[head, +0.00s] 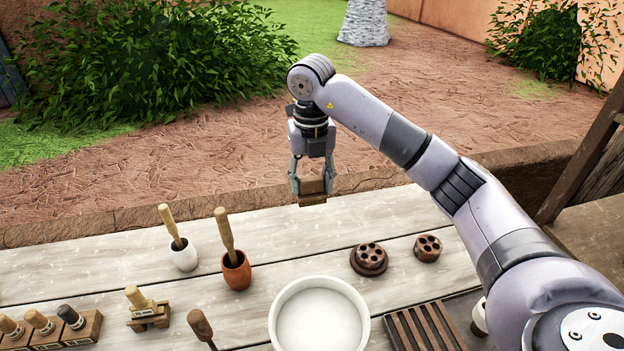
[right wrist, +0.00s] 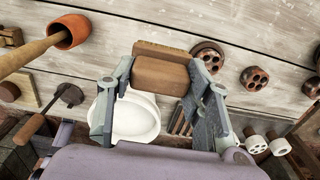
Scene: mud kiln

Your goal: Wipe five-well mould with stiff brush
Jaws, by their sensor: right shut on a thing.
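My right gripper (head: 312,180) is shut on a brown wooden block-shaped brush (head: 313,198), held above the back edge of the table with its lighter bristle side down. The brush also shows between the fingers in the right wrist view (right wrist: 160,75). Two round brown moulds with several dark wells stand on the table, to the right of and nearer than the brush: one on a wider dark base (head: 369,259), one smaller (head: 428,248). I cannot tell the well count of each. The brush is apart from both. My left gripper is not in view.
A white bowl (head: 320,283) stands at the front middle, with a slatted rack (head: 425,328) to its right. A white cup (head: 183,257) and an orange cup (head: 237,274) hold wooden-handled tools. Wooden blocks with stamps (head: 85,327) stand at front left. The table's back strip is clear.

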